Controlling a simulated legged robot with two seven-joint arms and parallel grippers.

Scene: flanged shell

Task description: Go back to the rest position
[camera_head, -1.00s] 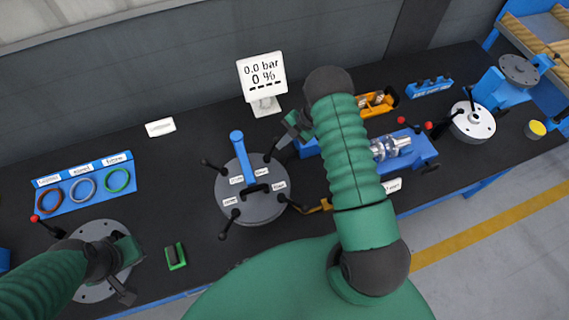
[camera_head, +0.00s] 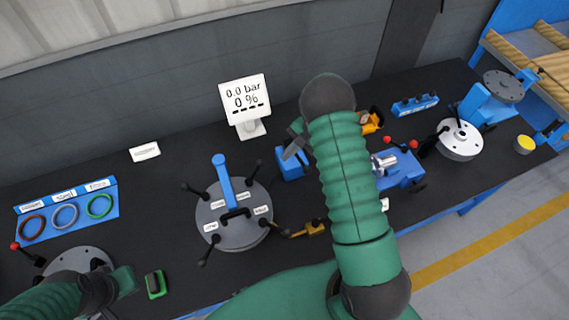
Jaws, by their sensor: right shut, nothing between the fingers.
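My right arm (camera_head: 346,170) reaches up the middle of the head view, over the black workbench (camera_head: 150,215). My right gripper (camera_head: 294,144) shows just left of its dark wrist joint, shut and empty, above a blue block (camera_head: 290,165). It is partly hidden by the arm. My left gripper (camera_head: 118,286) is at the lower left, over a round grey flanged plate (camera_head: 75,261) and left of a small green-and-black item (camera_head: 155,284). Its fingers are too unclear to tell open from shut.
A grey round lid (camera_head: 236,233) with a blue handle and dark levers lies mid-bench. A display (camera_head: 245,100) reads 0.0 bar, 0 %. A blue ring rack (camera_head: 66,212) is at left. A blue fixture (camera_head: 400,172) and white flanged disc (camera_head: 460,139) are at right.

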